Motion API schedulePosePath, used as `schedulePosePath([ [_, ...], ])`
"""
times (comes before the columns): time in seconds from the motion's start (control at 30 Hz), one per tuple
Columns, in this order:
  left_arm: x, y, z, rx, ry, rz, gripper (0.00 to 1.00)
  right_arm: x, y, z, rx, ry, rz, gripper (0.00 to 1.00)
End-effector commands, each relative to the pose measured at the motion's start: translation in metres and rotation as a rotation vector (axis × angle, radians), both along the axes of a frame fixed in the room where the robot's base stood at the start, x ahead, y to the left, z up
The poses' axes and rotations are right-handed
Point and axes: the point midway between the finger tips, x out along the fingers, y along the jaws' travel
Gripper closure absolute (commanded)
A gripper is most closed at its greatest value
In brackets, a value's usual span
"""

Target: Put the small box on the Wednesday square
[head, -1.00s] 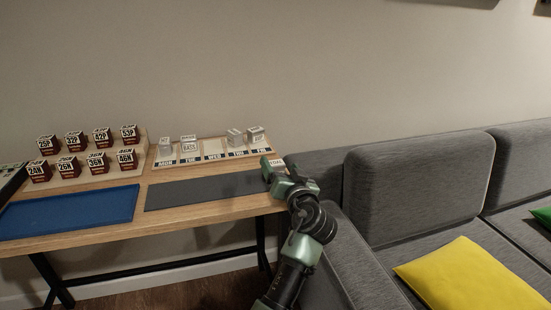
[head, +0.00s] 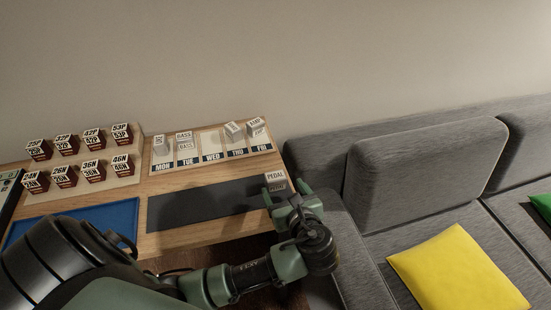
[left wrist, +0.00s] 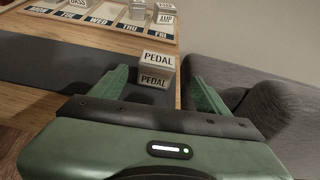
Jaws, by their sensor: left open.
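The small white box marked PEDAL (head: 275,181) stands at the right end of the dark grey mat, near the table's right edge. It also shows in the left wrist view (left wrist: 157,70), between the two green fingers. My left gripper (head: 284,193) is open, with a finger on either side of the box; I cannot tell whether either touches it. The Wednesday square (head: 211,142), marked WED, is the middle one of the day tray (head: 228,158) and is bare. My right gripper is not in view.
White boxes stand on the MON, TUE, THU and FRI squares. Dark-red labelled boxes (head: 65,176) fill a stepped rack at the left. A blue mat (head: 122,216) lies in front. A grey sofa (head: 415,165) with a yellow cushion (head: 455,268) stands right of the table.

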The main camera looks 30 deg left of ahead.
Motion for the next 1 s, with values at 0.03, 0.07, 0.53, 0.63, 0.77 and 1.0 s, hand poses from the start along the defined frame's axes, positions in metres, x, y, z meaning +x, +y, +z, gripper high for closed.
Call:
schedulePosePath([
  [0.03,-0.003,0.0,0.001,0.019,0.03,-0.014,0.24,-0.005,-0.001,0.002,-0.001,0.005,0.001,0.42],
  [0.07,-0.003,0.001,-0.001,0.026,0.041,-0.017,0.24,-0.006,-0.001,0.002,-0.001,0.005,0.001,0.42],
  [0.53,0.029,0.044,-0.027,0.033,0.049,-0.018,0.24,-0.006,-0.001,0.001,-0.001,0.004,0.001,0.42],
  [0.63,0.036,0.051,-0.031,0.031,0.047,-0.019,0.24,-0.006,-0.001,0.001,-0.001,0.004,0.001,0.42],
  [0.77,0.039,0.055,-0.034,0.029,0.047,-0.02,0.24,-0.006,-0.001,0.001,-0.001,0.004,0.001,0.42],
  [1.0,0.039,0.055,-0.033,0.029,0.046,-0.021,0.43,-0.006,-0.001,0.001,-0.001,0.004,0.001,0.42],
])
